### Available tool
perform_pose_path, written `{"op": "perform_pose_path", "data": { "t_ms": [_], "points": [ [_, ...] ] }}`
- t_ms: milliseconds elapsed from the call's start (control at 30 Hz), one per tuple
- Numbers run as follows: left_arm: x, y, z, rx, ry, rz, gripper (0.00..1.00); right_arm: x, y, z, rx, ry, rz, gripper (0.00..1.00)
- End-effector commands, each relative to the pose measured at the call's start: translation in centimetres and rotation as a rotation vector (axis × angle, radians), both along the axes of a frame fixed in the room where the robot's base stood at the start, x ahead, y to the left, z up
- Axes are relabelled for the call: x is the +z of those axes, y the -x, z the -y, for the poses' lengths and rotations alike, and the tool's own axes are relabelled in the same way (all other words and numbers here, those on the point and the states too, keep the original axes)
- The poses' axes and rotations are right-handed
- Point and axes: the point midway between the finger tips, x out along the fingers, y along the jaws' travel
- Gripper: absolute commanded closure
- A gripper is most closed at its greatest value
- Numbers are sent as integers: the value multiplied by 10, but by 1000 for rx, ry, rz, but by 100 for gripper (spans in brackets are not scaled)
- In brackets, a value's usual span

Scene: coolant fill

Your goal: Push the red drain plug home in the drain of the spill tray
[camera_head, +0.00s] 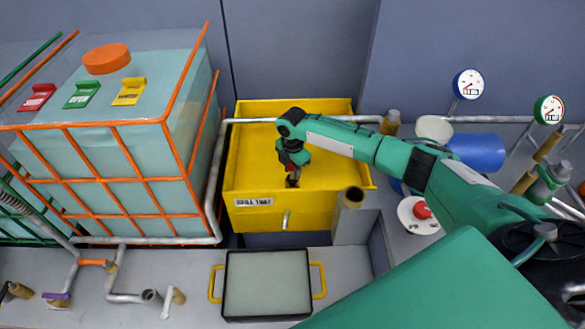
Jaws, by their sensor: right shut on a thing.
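The yellow spill tray (335,205) stands at the centre, with a "SPILL TRAY" label on its front wall. My right gripper (292,181) reaches down into the tray, over its floor near the front wall. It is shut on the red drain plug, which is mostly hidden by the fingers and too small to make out. The drain is hidden beneath the gripper, so I cannot tell how deep the plug sits. A short metal spout (286,220) sticks out of the tray's front wall. My left gripper is out of view.
A caged coolant tank (110,160) with an orange cap (106,58) stands left of the tray. A grey pan (266,285) with yellow handles sits in front. A red button (422,211), a blue cylinder (476,152) and gauges (468,84) are at the right. Pipes run beside the tray.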

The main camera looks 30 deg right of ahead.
Motion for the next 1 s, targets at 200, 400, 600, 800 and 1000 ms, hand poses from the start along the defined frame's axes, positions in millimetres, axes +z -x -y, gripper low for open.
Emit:
{"op": "perform_pose_path", "data": {
  "t_ms": [200,400,600,800,1000],
  "points": [
    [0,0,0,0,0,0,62,0,0,0,0,0,1,85],
    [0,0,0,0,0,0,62,0,0,0,0,-1,1,85],
    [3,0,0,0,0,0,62,1,0,-1,0,-1,1,85],
    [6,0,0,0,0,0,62,1,0,-1,0,-1,1,85],
    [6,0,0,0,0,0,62,0,0,-1,0,-1,1,85]
  ]
}}
